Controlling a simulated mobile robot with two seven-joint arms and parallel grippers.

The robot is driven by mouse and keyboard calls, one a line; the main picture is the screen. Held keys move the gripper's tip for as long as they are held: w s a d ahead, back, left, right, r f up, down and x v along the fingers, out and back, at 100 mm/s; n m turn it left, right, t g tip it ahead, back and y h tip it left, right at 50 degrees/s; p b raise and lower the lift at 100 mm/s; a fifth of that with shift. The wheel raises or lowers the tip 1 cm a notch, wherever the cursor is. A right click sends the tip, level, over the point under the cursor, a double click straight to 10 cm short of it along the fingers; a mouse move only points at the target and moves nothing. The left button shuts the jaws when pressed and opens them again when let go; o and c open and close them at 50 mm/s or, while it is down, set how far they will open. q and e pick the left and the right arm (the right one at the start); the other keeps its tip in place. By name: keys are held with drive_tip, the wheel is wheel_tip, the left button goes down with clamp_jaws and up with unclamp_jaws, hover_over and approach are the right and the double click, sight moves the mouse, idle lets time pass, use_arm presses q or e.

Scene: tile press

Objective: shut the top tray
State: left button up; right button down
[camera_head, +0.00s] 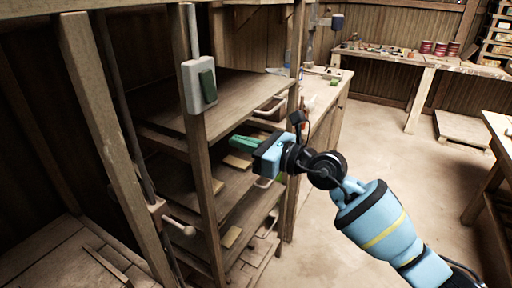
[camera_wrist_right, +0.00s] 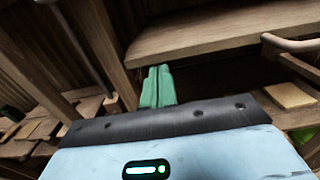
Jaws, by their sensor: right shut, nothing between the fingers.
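A wooden rack (camera_head: 202,185) holds several wide wooden trays one above another. The top tray (camera_head: 235,92) is a broad plank-like board with a pale handle (camera_head: 272,104) at its right edge; I cannot tell how far it stands out. My right gripper (camera_head: 238,143) is at the rack's open side, below the top tray's level, with its green fingers shut and empty. In the right wrist view the shut fingers (camera_wrist_right: 157,85) point at the rack, just below a wooden board (camera_wrist_right: 215,30). A pale curved handle (camera_wrist_right: 290,43) is to their right. My left gripper is not in view.
Lower trays carry flat tan tiles (camera_head: 238,160). A rack post (camera_head: 294,70) stands near the gripper.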

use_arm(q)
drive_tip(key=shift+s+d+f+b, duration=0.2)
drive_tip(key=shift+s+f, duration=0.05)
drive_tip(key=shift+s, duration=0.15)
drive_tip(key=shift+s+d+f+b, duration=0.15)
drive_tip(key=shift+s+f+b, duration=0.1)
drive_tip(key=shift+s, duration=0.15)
use_arm(e)
drive_tip(key=v, duration=1.1)
drive_tip(key=shift+s+d, duration=0.25)
drive_tip(key=shift+d, duration=0.05)
